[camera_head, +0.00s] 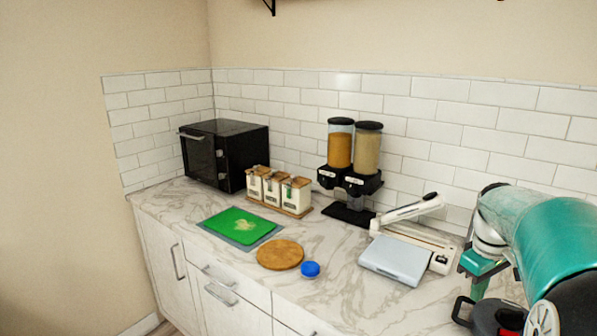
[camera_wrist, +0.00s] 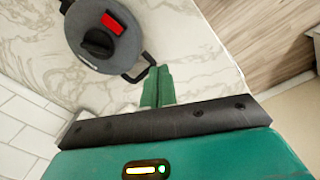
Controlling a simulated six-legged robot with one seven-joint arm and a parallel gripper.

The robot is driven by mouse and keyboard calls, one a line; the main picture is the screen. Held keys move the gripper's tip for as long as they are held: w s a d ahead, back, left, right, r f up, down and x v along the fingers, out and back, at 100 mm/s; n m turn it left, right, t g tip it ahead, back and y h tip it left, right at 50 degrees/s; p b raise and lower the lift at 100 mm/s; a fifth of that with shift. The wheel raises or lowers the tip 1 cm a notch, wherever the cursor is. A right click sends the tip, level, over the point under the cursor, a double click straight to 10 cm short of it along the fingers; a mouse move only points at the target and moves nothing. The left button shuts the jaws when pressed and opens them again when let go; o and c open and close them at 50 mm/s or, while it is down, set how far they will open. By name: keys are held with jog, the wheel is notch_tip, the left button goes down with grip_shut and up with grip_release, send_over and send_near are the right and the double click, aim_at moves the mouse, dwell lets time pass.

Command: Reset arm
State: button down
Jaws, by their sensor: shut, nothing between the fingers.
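My gripper (camera_wrist: 158,86) shows in the wrist view as two green fingers pressed together, with nothing between them. Its fingertips overlap the view of the black handle of a round grey pot-like container (camera_wrist: 92,55). I cannot tell whether they touch it. The container has a black knob and a red piece on its lid. In the head view my green and white arm reaches in from the right edge, over the right end of the counter. The dark container (camera_head: 488,318) is partly cut off below it, at the bottom right.
A marble counter (camera_head: 335,285) holds a black oven (camera_head: 225,155), canisters (camera_head: 280,190), two dispensers (camera_head: 352,165), a green cutting board (camera_head: 238,226), a round wooden board (camera_head: 280,255), a blue lid (camera_head: 310,269) and a white sealer-like appliance (camera_head: 400,258). A tiled wall stands behind.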

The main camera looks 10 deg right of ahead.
jog(key=s+a+r+t+h, duration=0.1)
jog(key=a+r+t, duration=0.15)
jog(key=a, duration=1.55)
jog(key=s+a+f+m+t+y, duration=0.1)
jog(key=s+a, duration=0.3)
jog(key=a, duration=0.3)
jog(key=s+a+m+t+y, duration=0.1)
jog(key=s+a+t, duration=0.1)
jog(key=s+a, duration=0.3)
jog(key=a, duration=0.2)
jog(key=shift+s+a+f, duration=0.3)
jog(key=shift+f, duration=0.05)
jog(key=shift+d, duration=0.15)
